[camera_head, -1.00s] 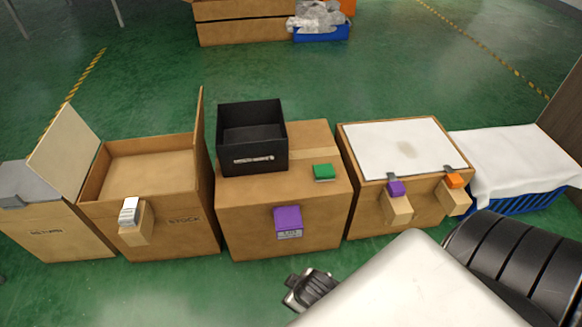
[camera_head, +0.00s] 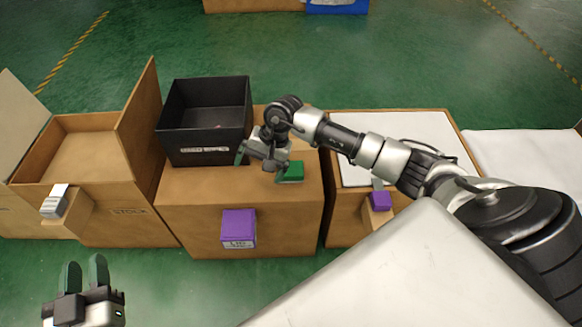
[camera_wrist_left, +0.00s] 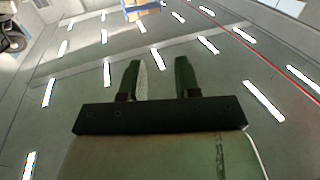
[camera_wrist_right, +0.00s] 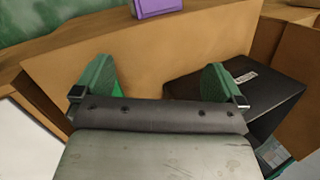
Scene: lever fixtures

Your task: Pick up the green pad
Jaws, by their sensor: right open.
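The green pad (camera_head: 293,172) lies on top of the middle cardboard box (camera_head: 185,205), near its right side. My right gripper (camera_head: 262,165) is open above the box, between the black bin and the pad, with one finger in front of part of the pad. In the right wrist view, a bright green sliver of the pad (camera_wrist_right: 117,88) shows beside the left finger of the open right gripper (camera_wrist_right: 159,68). My left gripper (camera_head: 84,272) is open and empty at the lower left, and its spread fingers show in the left wrist view (camera_wrist_left: 158,75).
A black bin (camera_head: 205,145) stands on the middle box, left of the pad. A purple block (camera_head: 239,226) is on the box front. An open STOCK box (camera_head: 125,228) stands left; a white-topped box (camera_head: 350,170) stands right, partly behind my right arm.

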